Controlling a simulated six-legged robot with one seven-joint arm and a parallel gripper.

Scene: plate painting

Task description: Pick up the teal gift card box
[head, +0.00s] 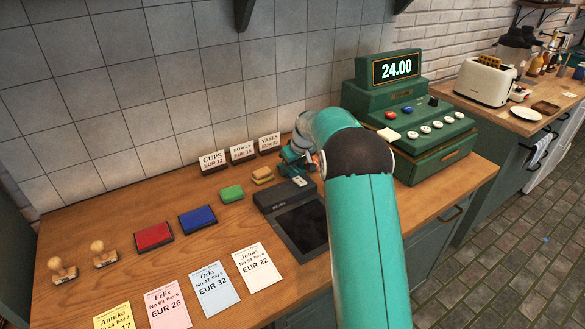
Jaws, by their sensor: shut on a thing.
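My gripper (293,165) is at the back middle of the wooden counter, just above the rear edge of the black scan pad. It is shut on a small teal thing (288,157), which looks like the teal gift card box. Most of it is hidden by the fingers and wrist, so its shape is unclear. I cannot tell whether it touches the counter.
The green cash register (425,130) reading 24.00 stands close right of my arm. Price signs (242,152) stand behind, left of my gripper.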

